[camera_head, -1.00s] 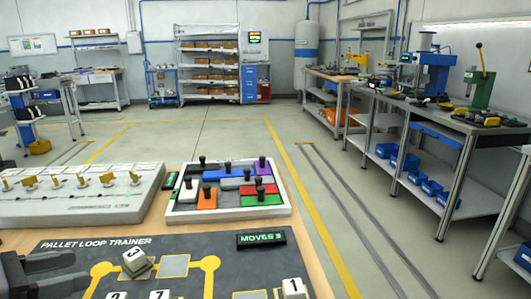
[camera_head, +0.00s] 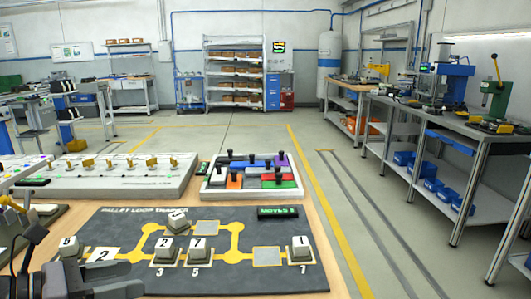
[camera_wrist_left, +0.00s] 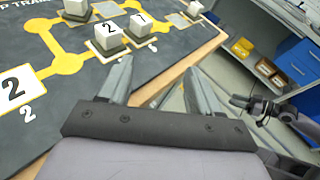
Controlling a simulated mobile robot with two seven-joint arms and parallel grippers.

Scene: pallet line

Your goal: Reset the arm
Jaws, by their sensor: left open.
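My left gripper (camera_head: 118,268) is at the lower left of the head view, low over the near left part of the dark trainer board (camera_head: 270,282). In the left wrist view its two fingers (camera_wrist_left: 160,85) stand apart with nothing between them. On the board are white numbered blocks: a tilted block (camera_head: 177,221) at the back, a 2 block (camera_head: 167,247), a 7 block (camera_head: 198,248) and a 1 block (camera_head: 301,249). A 5 block (camera_head: 69,246) and another 2 block (camera_head: 100,256) stand beside the gripper, partly hidden. A dark gripper-like shape (camera_wrist_left: 250,103) shows at the right of the wrist view, possibly my right gripper.
Behind the board stand a white panel with yellow levers (camera_head: 110,188) and a tray of coloured sliding blocks (camera_head: 250,192). A yellow and black piece (camera_head: 12,215) is at the left edge. Open floor (camera_head: 330,220) lies to the right, before the workbench (camera_head: 440,120).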

